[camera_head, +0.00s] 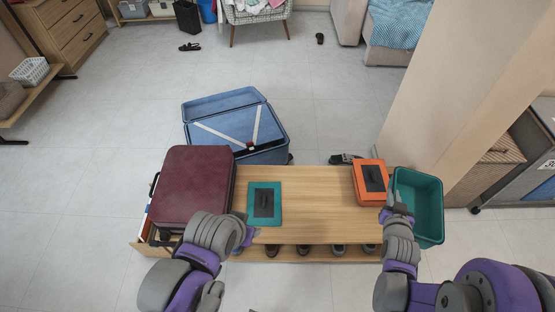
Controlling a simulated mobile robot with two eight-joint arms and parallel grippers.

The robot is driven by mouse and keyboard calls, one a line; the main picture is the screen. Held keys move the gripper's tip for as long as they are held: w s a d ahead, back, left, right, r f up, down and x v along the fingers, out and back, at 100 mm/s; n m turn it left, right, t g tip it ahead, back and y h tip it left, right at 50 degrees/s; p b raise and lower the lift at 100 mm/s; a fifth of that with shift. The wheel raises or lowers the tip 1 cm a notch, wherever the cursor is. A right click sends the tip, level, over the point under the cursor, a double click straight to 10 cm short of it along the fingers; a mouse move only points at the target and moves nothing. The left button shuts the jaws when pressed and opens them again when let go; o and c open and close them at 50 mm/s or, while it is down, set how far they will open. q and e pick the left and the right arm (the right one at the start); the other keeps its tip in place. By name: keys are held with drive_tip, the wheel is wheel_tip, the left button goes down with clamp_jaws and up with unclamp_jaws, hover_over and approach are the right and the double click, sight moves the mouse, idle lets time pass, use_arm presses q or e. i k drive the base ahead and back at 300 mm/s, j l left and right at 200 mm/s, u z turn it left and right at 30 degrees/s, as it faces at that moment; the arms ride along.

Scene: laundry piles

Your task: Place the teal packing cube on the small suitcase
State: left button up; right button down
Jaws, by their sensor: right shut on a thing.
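The teal packing cube (277,197) lies flat on the wooden bench, a dark patch on its top. To its left the closed maroon suitcase (185,180) lies on the bench, its top clear. An open blue suitcase (217,106) lies on the floor behind the bench. My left gripper (250,233) is at the bench's front edge, between the maroon suitcase and the cube, apart from the cube; its jaws are unclear. My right gripper (398,198) is at the bench's right end, seemingly shut on the left rim of a teal bin (434,211); its fingertips are partly hidden.
An orange packing cube (362,190) with a dark patch sits at the right end of the bench (316,206), close to my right gripper. Shoes (304,249) stand under the bench. A beige pillar (445,90) rises behind right. The middle of the bench is clear.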

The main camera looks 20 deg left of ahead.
sight(191, 186)
drive_tip(key=j, duration=0.75)
drive_tip(key=k+j, duration=0.15)
drive_tip(key=j, duration=1.4)
drive_tip(key=k+j, duration=0.15)
drive_tip(key=j, duration=0.6)
